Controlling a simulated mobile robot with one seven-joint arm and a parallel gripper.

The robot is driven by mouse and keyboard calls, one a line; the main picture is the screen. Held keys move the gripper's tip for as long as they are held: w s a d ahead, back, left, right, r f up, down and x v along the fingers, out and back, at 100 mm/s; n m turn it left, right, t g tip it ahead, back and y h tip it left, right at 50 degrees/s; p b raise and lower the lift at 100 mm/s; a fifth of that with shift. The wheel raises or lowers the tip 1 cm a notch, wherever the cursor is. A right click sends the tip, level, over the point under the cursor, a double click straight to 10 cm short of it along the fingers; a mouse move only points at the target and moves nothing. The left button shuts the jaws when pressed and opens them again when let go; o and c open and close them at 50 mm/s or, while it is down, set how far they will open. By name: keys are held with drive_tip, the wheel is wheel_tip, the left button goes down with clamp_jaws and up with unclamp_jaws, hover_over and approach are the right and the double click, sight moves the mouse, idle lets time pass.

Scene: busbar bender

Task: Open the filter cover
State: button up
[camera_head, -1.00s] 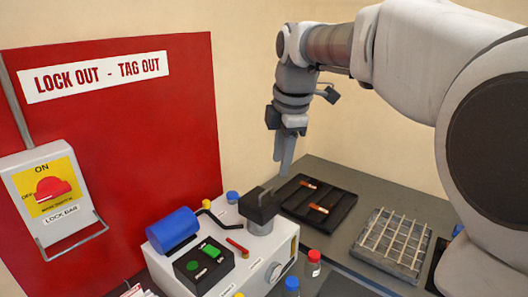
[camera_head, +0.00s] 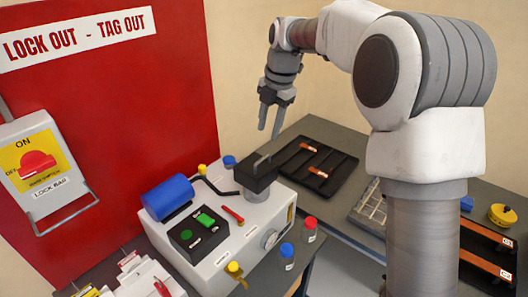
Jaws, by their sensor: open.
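The bender (camera_head: 228,257) is a white box-shaped machine on the table. A blue cylinder (camera_head: 168,197) lies on its left end, and a dark grey block (camera_head: 257,175) with a raised bar on top sits at its back right corner. No part is labelled as the filter cover, so I cannot tell which one it is. My gripper (camera_head: 270,132) points down above and behind the dark block, with its two fingers apart and nothing between them. It appears clear of the machine.
A black tray (camera_head: 341,180) with copper pieces lies behind the machine. Blue-capped (camera_head: 287,257) and red-capped (camera_head: 308,230) bottles stand at the machine's front right. A lock-out switch box (camera_head: 40,165) is on the red panel.

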sight(263, 158)
drive_tip(key=f, duration=0.3)
drive_tip(key=a+f, duration=0.1)
drive_tip(key=f, duration=0.2)
drive_tip(key=w+f, duration=0.1)
drive_tip(key=f, duration=0.2)
drive_tip(key=shift+a+f, duration=0.1)
drive_tip(key=shift+a, duration=0.1)
clamp_jaws()
idle(1.0)
